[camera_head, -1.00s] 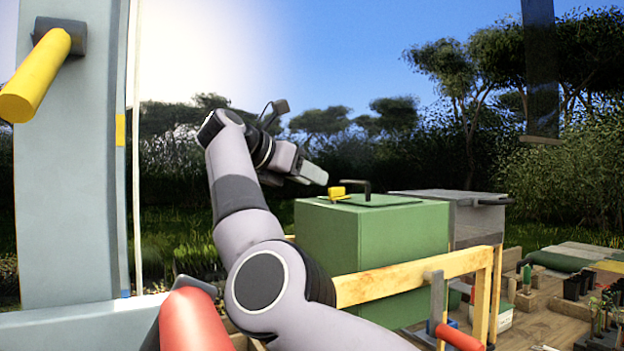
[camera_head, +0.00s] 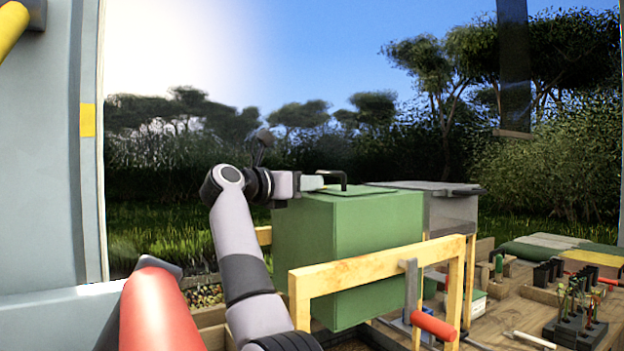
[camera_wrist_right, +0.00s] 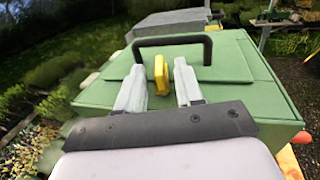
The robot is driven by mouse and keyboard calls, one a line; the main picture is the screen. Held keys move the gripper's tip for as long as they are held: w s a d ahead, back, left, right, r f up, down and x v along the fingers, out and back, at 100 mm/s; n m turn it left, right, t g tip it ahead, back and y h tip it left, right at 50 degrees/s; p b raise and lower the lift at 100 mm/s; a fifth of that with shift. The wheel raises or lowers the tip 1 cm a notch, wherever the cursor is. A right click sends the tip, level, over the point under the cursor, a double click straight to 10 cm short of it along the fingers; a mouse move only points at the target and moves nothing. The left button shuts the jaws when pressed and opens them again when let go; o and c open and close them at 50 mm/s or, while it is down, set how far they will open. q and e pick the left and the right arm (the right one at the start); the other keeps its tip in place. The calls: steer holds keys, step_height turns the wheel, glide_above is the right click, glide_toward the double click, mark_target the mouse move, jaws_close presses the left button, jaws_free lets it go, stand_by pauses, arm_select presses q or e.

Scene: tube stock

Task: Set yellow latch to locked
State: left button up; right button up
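The yellow latch (camera_wrist_right: 161,76) stands on the lid of the green box (camera_head: 365,235), just in front of the black lid handle (camera_head: 345,179). In the head view the latch is hidden by my right gripper (camera_head: 318,181), which reaches over the lid. In the right wrist view my right gripper (camera_wrist_right: 158,78) is open, its two pale fingers on either side of the latch. A narrow gap shows between the latch and each finger. The green box also shows in the wrist view (camera_wrist_right: 265,90). My left gripper is not in view.
A grey box (camera_head: 452,208) stands behind the green one. A wooden rail (camera_head: 380,265) and a red-handled lever (camera_head: 433,325) are in front. A table (camera_head: 500,325) with trays and plants is at right. A red rounded object (camera_head: 160,310) is close at lower left.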

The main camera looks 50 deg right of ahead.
steer(key=shift+d, duration=1.15)
steer(key=shift+c, duration=0.3)
jaws_close()
steer(key=shift+s+f+m+g+y, duration=0.15)
steer(key=shift+m+g+y, duration=0.25)
steer(key=shift+m+g, duration=1.1)
steer(key=shift+a+g, duration=0.1)
steer(key=shift+g, duration=0.9)
